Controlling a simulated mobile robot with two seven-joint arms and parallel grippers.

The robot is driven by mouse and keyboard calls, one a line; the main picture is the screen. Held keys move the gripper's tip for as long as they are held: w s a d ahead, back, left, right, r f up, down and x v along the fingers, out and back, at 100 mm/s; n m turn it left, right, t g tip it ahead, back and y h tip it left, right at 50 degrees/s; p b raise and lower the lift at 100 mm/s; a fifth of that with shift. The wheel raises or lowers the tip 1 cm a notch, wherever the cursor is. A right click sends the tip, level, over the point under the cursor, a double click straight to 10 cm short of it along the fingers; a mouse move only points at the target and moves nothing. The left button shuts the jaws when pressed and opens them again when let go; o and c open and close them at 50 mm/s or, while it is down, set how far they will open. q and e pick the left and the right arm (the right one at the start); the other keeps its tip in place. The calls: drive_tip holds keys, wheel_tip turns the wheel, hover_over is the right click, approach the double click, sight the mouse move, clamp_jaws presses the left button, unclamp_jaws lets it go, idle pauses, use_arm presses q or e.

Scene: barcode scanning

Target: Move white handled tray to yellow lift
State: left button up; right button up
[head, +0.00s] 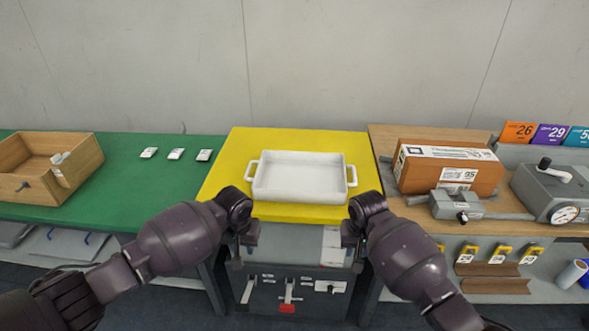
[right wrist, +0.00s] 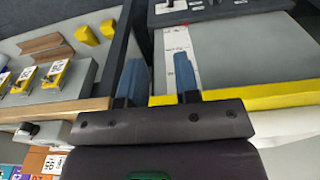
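The white handled tray (head: 300,190) sits upright and empty on the yellow top of the lift (head: 340,140), with one handle at each side. My left gripper (head: 249,234) is at the front left edge of the lift, below and in front of the left handle and apart from it. Whether its fingers are open is hard to see. My right gripper (head: 352,234) is at the front right edge, in front of the right handle and apart from it. In the right wrist view its two blue fingers (right wrist: 158,80) are apart with nothing held between them.
A green table (head: 135,190) on the left holds a wooden box (head: 85,165) and several small labelled items. A wooden table on the right holds a brown carton (head: 440,175) and a grey device (head: 550,190). The lift's top around the tray is clear.

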wheel_tip(320, 180, up, 12)
drive_tip(key=shift+s+r, duration=0.25)
drive_tip(key=shift+s, duration=0.1)
idle(0.4)
